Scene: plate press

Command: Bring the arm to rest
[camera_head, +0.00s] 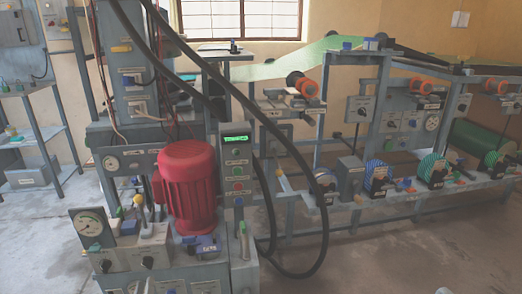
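I cannot make out either of my grippers or arms in the head view. The press machine stands at the left and centre, with a red ribbed motor (187,187) on it. Right of the motor is an upright grey control panel (236,165) with a lit green display (236,139) and several buttons, including a red one. A round pressure gauge (88,224) and small levers are on the front deck. Nothing is seen being held.
Thick black hoses (327,215) loop down beside the panel. A long grey frame with striped rollers (432,168) and a green web (300,62) fills the back right. A grey shelf (45,140) stands far left.

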